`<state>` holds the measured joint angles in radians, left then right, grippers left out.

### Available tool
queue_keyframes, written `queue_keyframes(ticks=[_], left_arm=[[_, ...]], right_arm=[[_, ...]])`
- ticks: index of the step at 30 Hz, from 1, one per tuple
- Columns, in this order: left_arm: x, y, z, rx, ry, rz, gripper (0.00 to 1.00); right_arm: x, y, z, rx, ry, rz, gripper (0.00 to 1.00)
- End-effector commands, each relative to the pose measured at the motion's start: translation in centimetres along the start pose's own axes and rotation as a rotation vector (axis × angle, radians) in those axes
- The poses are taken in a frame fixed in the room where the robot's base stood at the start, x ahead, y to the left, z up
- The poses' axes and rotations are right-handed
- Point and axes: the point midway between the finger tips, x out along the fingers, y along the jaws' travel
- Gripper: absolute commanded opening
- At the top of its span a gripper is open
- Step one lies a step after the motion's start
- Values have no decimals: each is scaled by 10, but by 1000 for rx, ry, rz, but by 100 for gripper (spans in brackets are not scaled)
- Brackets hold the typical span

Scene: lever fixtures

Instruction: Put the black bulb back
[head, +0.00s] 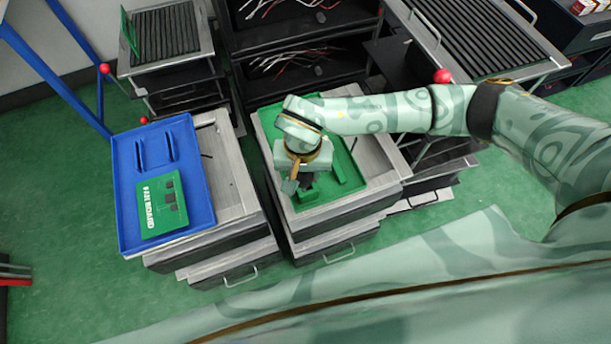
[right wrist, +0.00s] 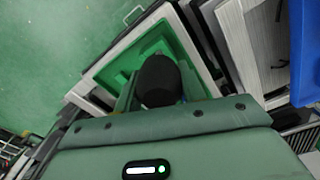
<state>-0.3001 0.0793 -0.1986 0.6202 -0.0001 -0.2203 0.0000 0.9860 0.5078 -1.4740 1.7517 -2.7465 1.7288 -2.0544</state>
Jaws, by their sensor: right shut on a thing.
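The black bulb (right wrist: 160,80) is a dark rounded thing at the centre of the right wrist view, between the fingers of my right gripper (right wrist: 155,98). In the head view my right gripper (head: 297,184) points down over the green tray (head: 350,199) on the middle cabinet, shut on the bulb. There the bulb is mostly hidden by the gripper, with a dark part near its tips. I cannot tell whether the bulb touches the tray. The green tray also shows behind the bulb in the right wrist view (right wrist: 108,72). My left gripper is not in view.
A blue tray (head: 128,215) with a green fan board (head: 163,205) lies on the cabinet to the left. Red-knobbed levers (head: 442,76) stand nearby. Open shelves (head: 300,45) with wires are behind. Green floor (head: 70,200) is clear at the left.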

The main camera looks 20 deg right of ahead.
Motion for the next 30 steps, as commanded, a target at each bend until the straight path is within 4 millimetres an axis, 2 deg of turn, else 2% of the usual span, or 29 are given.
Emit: queue_keyframes(ticks=[8, 13, 24, 25, 27, 30], left_arm=[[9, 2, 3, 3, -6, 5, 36], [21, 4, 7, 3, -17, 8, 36], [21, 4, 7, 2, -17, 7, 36], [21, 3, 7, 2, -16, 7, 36], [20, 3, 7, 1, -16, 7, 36], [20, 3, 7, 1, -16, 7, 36]], right_arm=[[20, 6, -14, 2, -1, 1, 31], [50, 6, -13, 1, -5, 1, 31], [51, 6, -14, -1, 2, 0, 31], [51, 6, -14, -1, 2, 0, 46], [51, 6, -14, -1, 1, 0, 62], [50, 6, -14, -1, 1, 0, 62]])
